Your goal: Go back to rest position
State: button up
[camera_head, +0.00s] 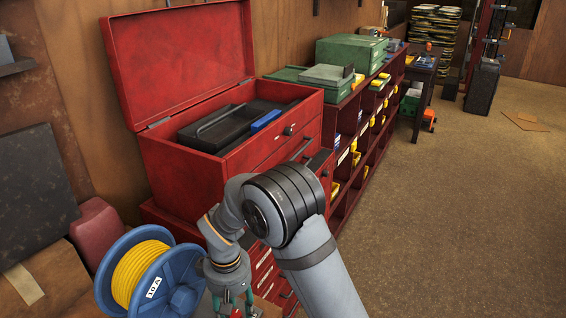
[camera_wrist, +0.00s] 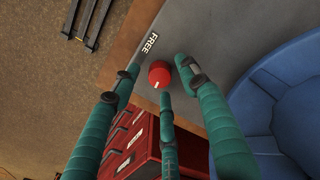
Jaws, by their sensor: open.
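My gripper (camera_wrist: 158,76) shows in the wrist view with its teal fingers spread apart and nothing held between them. A round red knob (camera_wrist: 159,73) with a short white mark sits on a grey panel (camera_wrist: 203,35) beyond the fingertips. The word FREE is printed on the panel beside the knob. I cannot tell whether a finger touches the knob. In the head view my gripper (camera_head: 232,304) is at the bottom edge, partly cut off, right of a blue reel. My arm bends down to it in front of the red tool chest.
The blue reel (camera_head: 178,285) with yellow cable stands close left of my gripper; a large blue round thing (camera_wrist: 292,100) fills the wrist view's right. The open red tool chest (camera_head: 172,170) stands behind my arm. Shelves (camera_head: 345,205) run along the wall.

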jog(key=shift+f, duration=0.3)
jog(key=shift+r, duration=0.15)
